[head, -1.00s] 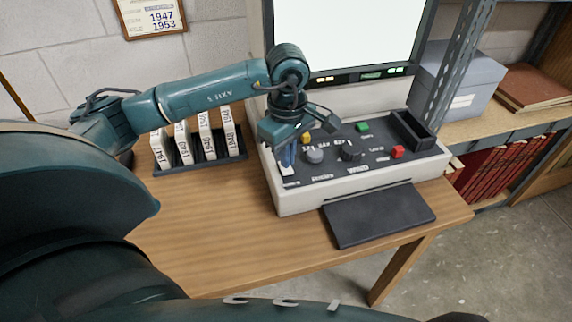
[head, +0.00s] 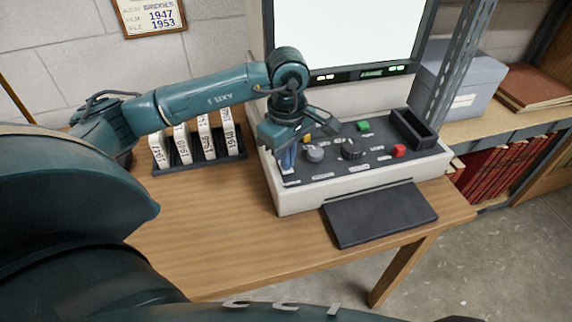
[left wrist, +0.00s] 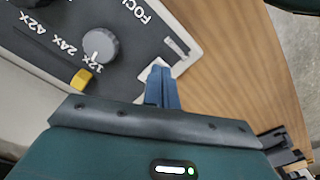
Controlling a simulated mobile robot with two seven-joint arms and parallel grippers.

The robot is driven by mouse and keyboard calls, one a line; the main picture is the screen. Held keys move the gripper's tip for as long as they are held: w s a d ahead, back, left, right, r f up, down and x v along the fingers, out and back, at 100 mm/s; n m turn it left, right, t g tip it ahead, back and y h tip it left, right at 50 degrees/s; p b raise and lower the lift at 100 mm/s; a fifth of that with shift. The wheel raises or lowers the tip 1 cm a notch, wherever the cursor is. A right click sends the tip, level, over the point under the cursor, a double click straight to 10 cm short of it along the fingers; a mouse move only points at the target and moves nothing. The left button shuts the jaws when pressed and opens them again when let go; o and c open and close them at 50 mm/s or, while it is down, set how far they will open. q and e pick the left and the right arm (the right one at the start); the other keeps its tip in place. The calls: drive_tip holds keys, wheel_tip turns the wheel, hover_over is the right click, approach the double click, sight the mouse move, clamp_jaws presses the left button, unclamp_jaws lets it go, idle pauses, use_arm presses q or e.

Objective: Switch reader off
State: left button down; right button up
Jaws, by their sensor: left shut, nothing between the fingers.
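The reader has a bright, lit screen (head: 345,30) and a pale base with a dark control panel (head: 335,170). On the panel are a grey knob (head: 314,154), a black knob (head: 352,149), a green button (head: 363,126), a red button (head: 399,151) and a partly hidden yellow control (head: 307,138). My left gripper (head: 288,164) is shut and empty, pointing down at the panel's front left corner. In the left wrist view its blue fingers (left wrist: 161,84) cover part of a small white plate (left wrist: 155,67); contact cannot be told.
A dark rack (head: 203,164) of labelled film boxes stands left of the reader on the wooden table (head: 220,225). A black flat plate (head: 380,215) projects in front of the reader. A metal shelf post (head: 462,60) and grey box (head: 460,82) stand right. The table's front left is clear.

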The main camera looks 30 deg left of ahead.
use_arm(q)
drive_tip(key=shift+f+b, duration=0.35)
drive_tip(key=shift+f, duration=0.1)
drive_tip(key=shift+r+p, duration=2.1)
drive_tip(key=shift+r, duration=1.45)
